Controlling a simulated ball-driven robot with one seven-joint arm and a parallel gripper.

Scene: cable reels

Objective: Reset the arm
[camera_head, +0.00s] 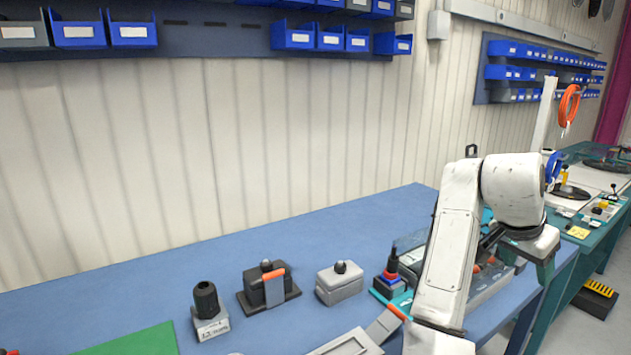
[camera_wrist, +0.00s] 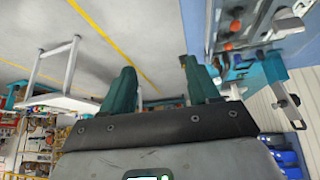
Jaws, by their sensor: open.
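My gripper (camera_wrist: 162,88) shows in the wrist view with its two teal fingers apart and nothing between them. Behind the fingers lie the grey floor and a yellow floor line. In the head view my white arm is bent at the right, over the right end of the blue workbench (camera_head: 330,225). The gripper there is mostly hidden by the arm's last links.
On the bench stand a black-topped grey block (camera_head: 209,312), a black fixture with an orange handle (camera_head: 268,287), a grey box (camera_head: 339,283) and a green mat (camera_head: 135,342). Blue bins (camera_head: 292,36) hang on the wall. A second bench (camera_head: 560,258) stands at the right.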

